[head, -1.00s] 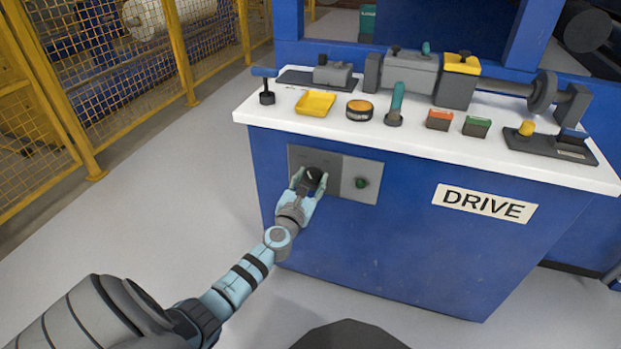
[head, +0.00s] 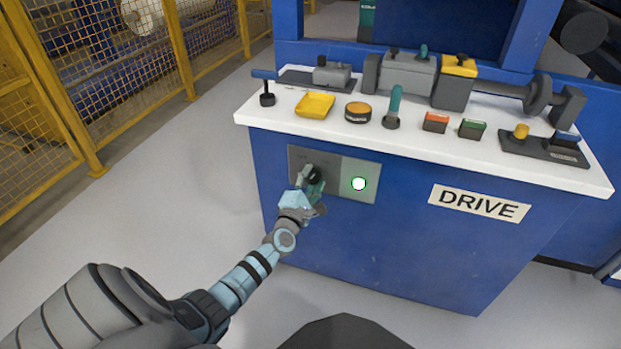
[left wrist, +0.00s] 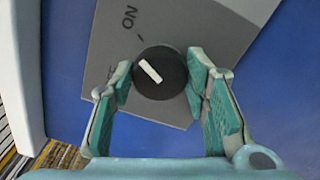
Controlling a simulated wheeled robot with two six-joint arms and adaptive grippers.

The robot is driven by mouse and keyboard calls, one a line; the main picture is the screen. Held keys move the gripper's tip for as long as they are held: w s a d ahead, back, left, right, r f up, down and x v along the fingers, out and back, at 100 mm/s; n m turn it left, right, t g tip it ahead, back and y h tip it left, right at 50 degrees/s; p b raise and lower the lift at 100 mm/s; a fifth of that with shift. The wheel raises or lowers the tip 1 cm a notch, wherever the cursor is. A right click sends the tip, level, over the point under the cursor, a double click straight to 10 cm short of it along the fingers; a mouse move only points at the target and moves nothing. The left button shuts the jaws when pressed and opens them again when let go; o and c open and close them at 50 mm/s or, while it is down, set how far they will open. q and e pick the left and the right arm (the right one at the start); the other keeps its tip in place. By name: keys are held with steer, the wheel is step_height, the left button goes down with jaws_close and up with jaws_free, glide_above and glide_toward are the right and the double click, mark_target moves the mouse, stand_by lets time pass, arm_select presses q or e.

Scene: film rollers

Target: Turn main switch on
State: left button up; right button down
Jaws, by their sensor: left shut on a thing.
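The main switch is a round black knob (left wrist: 165,85) with a white pointer bar, on a grey plate (left wrist: 215,30). In the left wrist view the word ON and its tick mark sit above the knob, and the bar's upper end leans toward them. The other label is mostly hidden by a finger. My left gripper (head: 312,180) is shut on the knob, one finger on each side, its wrist rolled. The indicator lamp (head: 358,184) right of the switch glows white-green. My right gripper is not in view.
The blue DRIVE cabinet (head: 400,250) has a white top (head: 285,122) with a yellow tray (head: 315,105), levers, buttons and a grey roller mechanism. A yellow mesh fence (head: 105,90) stands at left. The floor between fence and cabinet is clear.

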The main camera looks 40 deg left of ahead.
arm_select(q)
steer(key=shift+m, duration=0.6)
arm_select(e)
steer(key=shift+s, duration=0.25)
arm_select(q)
steer(key=shift+f, duration=0.1)
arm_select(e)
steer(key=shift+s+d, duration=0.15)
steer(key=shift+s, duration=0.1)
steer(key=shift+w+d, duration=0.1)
arm_select(q)
steer(key=o, duration=1.1)
steer(key=shift+o, duration=0.2)
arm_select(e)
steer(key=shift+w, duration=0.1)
arm_select(q)
steer(key=v, duration=1.2)
